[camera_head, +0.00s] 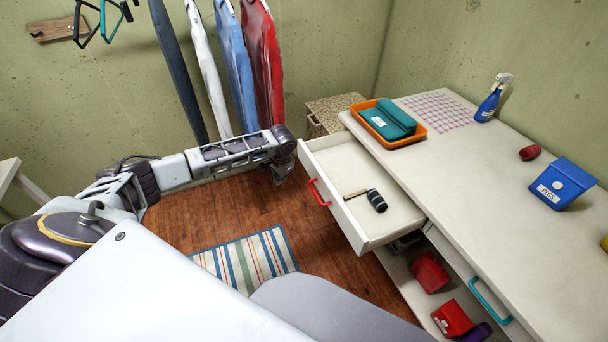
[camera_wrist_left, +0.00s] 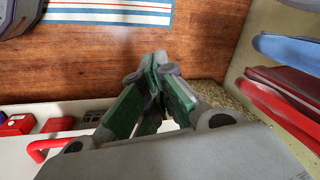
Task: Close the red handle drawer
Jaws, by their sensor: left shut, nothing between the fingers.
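The drawer with the red handle (camera_head: 318,191) stands pulled out from the white workbench (camera_head: 450,150). A hammer-like tool with a dark head (camera_head: 376,201) lies inside it. My left gripper (camera_head: 279,178) hangs in front of the drawer's far end, beyond the red handle, and looks apart from it. In the left wrist view the green-padded fingers (camera_wrist_left: 155,75) are shut and empty, and the red handle (camera_wrist_left: 40,149) shows at the lower left. My right gripper is not in view.
On the bench are an orange tray (camera_head: 416,138) with a teal case, a spray bottle (camera_head: 490,100) and a blue bin (camera_head: 562,185). A teal-handled drawer (camera_head: 488,301) is to the right. Red boxes (camera_head: 430,273) sit on the lower shelf. A striped rug (camera_head: 245,263) lies on the floor. Clothes hang behind.

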